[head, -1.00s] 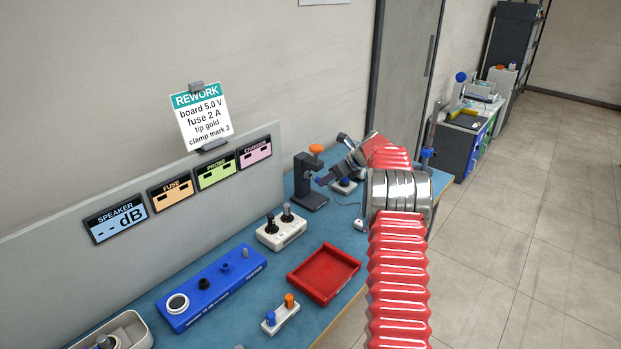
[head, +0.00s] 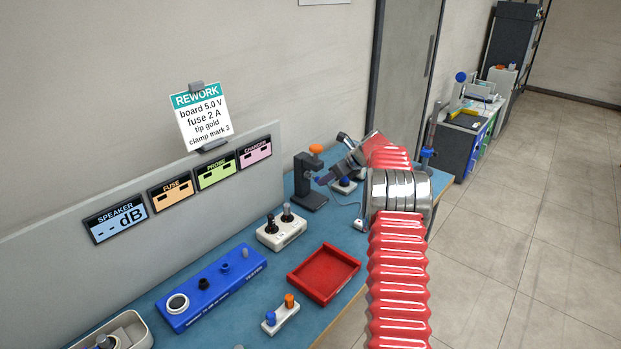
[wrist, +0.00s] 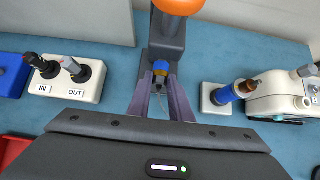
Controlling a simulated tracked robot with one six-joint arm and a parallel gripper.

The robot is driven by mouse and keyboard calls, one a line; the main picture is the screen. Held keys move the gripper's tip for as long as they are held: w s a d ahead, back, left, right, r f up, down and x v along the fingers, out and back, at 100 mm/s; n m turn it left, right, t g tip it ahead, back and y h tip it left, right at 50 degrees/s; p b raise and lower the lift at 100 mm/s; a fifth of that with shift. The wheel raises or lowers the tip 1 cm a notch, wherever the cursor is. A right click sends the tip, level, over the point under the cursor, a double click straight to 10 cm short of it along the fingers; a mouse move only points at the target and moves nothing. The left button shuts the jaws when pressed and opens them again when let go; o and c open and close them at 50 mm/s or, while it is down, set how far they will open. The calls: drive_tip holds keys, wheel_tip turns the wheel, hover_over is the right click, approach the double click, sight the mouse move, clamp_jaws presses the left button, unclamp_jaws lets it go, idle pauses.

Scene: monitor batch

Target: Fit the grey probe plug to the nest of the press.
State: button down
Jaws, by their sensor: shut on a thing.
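The press (head: 309,194) is a dark stand with an orange knob on the blue bench; in the wrist view its dark column (wrist: 166,45) rises straight ahead. My gripper (head: 322,180) is at the press. In the wrist view my gripper (wrist: 161,84) has its two purple-grey fingers closed around a small grey piece, the probe plug (wrist: 158,86), mostly hidden between them. A blue part with a yellow-orange piece (wrist: 160,67) shows just beyond the fingertips. The nest cannot be made out, and I cannot tell whether the plug touches it.
A white IN/OUT block (wrist: 66,80) stands left of the press. A white holder with a blue-and-brown piece (wrist: 228,94) stands close on the right. A red tray (head: 324,272) and a blue rack (head: 212,287) lie nearer on the bench.

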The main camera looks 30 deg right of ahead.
drive_tip(key=shift+w+a, duration=0.25)
drive_tip(key=shift+w, duration=0.4)
drive_tip(key=shift+w+a, duration=0.25)
drive_tip(key=shift+w, duration=0.35)
idle(1.0)
drive_tip(key=c, duration=1.5)
unclamp_jaws()
drive_tip(key=shift+c, duration=0.2)
drive_tip(key=v, duration=1.3)
drive_tip(key=shift+s+r, duration=0.15)
drive_tip(key=shift+s, duration=0.1)
